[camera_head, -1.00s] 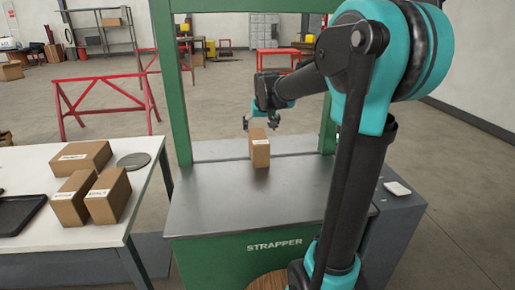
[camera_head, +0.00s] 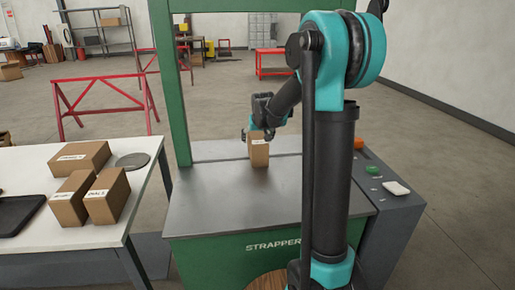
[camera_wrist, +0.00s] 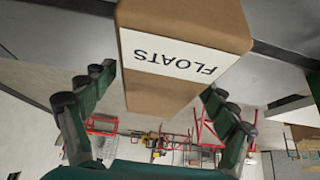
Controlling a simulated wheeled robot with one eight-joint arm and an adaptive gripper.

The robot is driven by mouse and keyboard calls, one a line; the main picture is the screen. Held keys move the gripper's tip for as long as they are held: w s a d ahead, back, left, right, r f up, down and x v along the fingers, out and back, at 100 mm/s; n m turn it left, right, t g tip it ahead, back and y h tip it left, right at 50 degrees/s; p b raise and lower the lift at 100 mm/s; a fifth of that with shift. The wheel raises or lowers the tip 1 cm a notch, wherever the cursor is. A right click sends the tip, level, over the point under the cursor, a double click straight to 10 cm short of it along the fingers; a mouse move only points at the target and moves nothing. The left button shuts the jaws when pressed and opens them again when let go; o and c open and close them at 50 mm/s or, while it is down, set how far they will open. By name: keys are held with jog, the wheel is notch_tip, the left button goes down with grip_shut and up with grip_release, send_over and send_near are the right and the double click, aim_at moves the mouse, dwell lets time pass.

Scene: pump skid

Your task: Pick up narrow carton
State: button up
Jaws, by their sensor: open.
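The narrow carton (camera_head: 259,154) stands upright on the metal top of the green strapper (camera_head: 225,215). In the wrist view the narrow carton (camera_wrist: 182,22) is brown, upside down in the picture, with a white label reading FLOATS. My gripper (camera_head: 257,135) is at the carton's upper part, mostly behind it in the head view. In the wrist view the open fingers of my gripper (camera_wrist: 160,84) show to the left and right of the carton, with gaps on both sides. I cannot tell how deep the carton sits between them.
Several other cartons (camera_head: 108,196) sit on the white table (camera_head: 40,237) at left, near a black tray (camera_head: 18,213) and a grey disc (camera_head: 132,161). Green strapper posts (camera_head: 170,90) rise beside the carton. A control box (camera_head: 385,205) is at right.

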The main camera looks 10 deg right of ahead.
jog(key=c, duration=1.8)
jog(key=shift+o, duration=0.2)
jog(key=shift+r, duration=0.1)
notch_tip(320, 180, up, 20)
